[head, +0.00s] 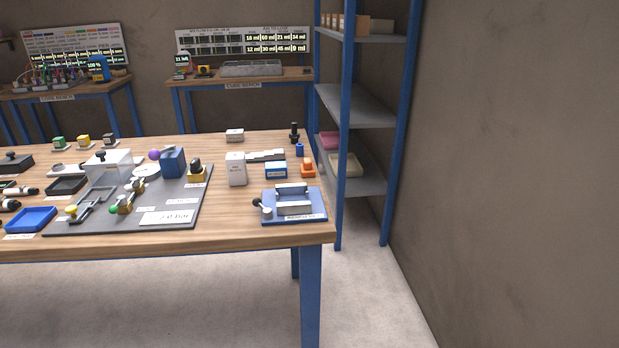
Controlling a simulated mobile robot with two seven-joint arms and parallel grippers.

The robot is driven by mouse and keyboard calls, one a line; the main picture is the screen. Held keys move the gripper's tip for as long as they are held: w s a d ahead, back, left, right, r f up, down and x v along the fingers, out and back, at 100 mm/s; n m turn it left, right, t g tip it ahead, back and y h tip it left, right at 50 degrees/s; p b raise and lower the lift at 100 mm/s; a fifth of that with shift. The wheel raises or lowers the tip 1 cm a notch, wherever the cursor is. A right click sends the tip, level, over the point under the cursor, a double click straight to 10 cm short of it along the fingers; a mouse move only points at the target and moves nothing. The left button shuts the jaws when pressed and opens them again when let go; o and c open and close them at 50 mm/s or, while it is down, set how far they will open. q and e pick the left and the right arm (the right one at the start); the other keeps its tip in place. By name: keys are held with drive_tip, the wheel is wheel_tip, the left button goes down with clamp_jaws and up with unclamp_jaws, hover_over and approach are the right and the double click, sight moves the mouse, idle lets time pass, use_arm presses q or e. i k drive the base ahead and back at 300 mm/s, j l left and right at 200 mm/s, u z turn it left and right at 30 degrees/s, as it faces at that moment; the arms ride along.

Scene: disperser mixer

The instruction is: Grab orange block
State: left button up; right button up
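A small orange block (308,170) sits on the wooden table (190,233) near its right edge. It stands just right of a blue and white box (275,170) and behind a blue fixture (293,204). A small blue piece (299,150) stands behind it. Neither of my grippers shows in the head view.
A white box (236,169) and a grey mat (185,212) with several devices lie left of the block. A blue-framed shelf (357,105) stands behind the table's right end, beside a bare wall (500,170). Open floor (370,310) lies right of the table.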

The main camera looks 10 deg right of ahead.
sight(307, 169)
drive_tip(key=k+u, duration=0.2)
drive_tip(key=u, duration=0.2)
drive_tip(key=k+j+u, duration=0.1)
drive_tip(key=u, duration=0.25)
drive_tip(key=l+u, duration=0.2)
drive_tip(key=u, duration=0.3)
drive_tip(key=l+u, duration=0.2)
drive_tip(key=u, duration=0.25)
drive_tip(key=l, duration=0.65)
drive_tip(key=i+l, duration=0.15)
drive_tip(key=l, duration=1.1)
drive_tip(key=i, duration=0.05)
